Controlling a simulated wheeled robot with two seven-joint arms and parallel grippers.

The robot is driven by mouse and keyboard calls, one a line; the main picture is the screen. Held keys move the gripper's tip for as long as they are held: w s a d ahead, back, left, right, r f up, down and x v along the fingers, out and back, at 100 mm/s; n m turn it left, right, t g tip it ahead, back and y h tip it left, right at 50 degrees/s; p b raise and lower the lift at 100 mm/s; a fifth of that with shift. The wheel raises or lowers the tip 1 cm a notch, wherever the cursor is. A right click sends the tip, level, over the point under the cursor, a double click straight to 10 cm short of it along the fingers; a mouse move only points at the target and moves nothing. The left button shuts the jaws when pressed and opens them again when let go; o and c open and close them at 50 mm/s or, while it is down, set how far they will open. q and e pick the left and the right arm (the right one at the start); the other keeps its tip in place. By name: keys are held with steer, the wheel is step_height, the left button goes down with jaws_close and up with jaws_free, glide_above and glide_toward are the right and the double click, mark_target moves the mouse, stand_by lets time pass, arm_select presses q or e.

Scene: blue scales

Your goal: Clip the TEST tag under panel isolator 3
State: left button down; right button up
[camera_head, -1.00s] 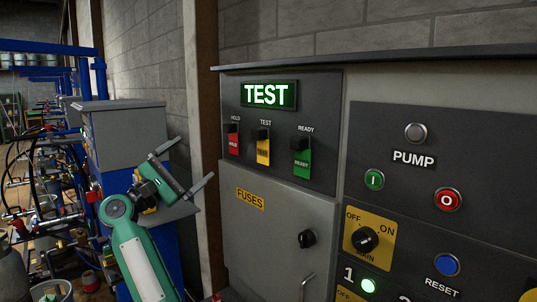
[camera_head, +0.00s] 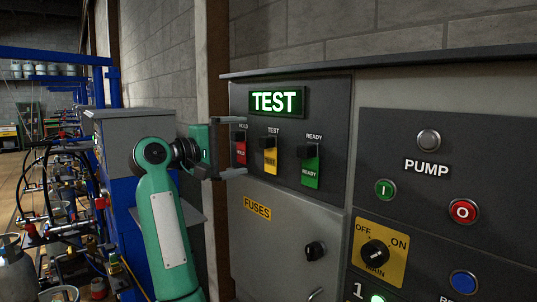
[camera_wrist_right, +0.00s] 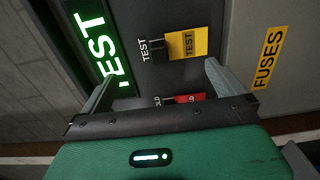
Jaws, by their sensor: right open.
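The yellow TEST tag (camera_head: 270,160) hangs from a black holder under the TEST label on the dark upper panel. It also shows in the right wrist view (camera_wrist_right: 187,43). My right gripper (camera_head: 243,147) is open and empty, its fingers pointing at the panel, one above the other, in front of the red HOLD tag (camera_head: 241,156). In the right wrist view the red tag (camera_wrist_right: 188,98) shows partly between the fingers, and the yellow tag lies beyond them. My left gripper is not in view.
The green READY tag (camera_head: 310,165) hangs right of the yellow one. The lit TEST sign (camera_head: 276,101) is above. The fuse door (camera_head: 280,245) has a protruding knob (camera_head: 315,250). A MAIN switch (camera_head: 376,254) and push buttons are at right. A grey-topped blue cabinet (camera_head: 130,125) stands left.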

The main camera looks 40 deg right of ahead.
mark_target(261, 143)
steer(key=d, duration=0.1)
steer(key=d+p, duration=0.1)
steer(key=shift+s+d+r, duration=0.15)
steer(key=shift+s+d, duration=0.05)
steer(key=shift+d, duration=0.2)
steer(key=shift+s+d+f+b, duration=0.1)
steer(key=shift+d+f+b, duration=0.1)
steer(key=shift+d+b, duration=0.3)
steer(key=shift+s+d+f+b, duration=0.1)
steer(key=shift+d+f+b, duration=0.05)
steer(key=shift+d, duration=0.9)
steer(key=shift+d+r+b, duration=0.1)
steer(key=shift+d+b, duration=0.2)
steer(key=shift+d+r, duration=0.1)
steer(key=shift+d, duration=0.25)
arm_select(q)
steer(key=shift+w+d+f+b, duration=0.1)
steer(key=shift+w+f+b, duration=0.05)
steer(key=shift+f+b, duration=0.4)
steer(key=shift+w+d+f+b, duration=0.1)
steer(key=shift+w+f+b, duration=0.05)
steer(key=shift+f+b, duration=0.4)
arm_select(e)
steer(key=shift+f, duration=0.75)
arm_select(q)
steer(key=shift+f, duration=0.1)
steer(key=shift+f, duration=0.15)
